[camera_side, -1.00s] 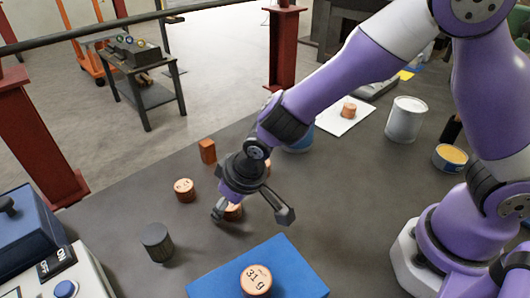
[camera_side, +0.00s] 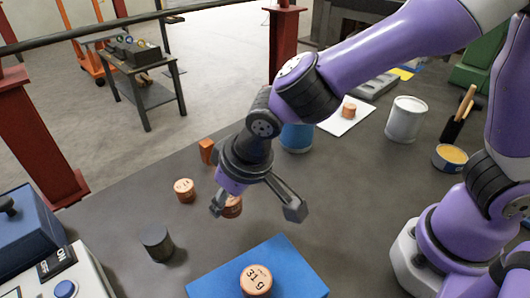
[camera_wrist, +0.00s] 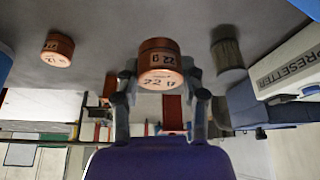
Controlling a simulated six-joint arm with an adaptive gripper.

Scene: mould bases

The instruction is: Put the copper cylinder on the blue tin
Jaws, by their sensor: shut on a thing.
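My gripper (camera_side: 252,207) is just above the table in the middle of the side view, fingers pointing down. It is shut on a copper cylinder (camera_side: 232,207), partly hidden behind a finger. In the wrist view this cylinder (camera_wrist: 160,64) is upright between the fingertips (camera_wrist: 160,76) and marked 22 g. The blue tin (camera_side: 297,139) stands behind my gripper; its top is mostly hidden by my arm.
Another copper cylinder (camera_side: 184,190) and a copper block (camera_side: 207,151) stand left. A dark cylinder (camera_side: 156,242) stands front left. A 31 g cylinder (camera_side: 256,281) is on the blue mat (camera_side: 300,278). A white can (camera_side: 405,120) and a yellow-filled tin (camera_side: 450,158) stand right.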

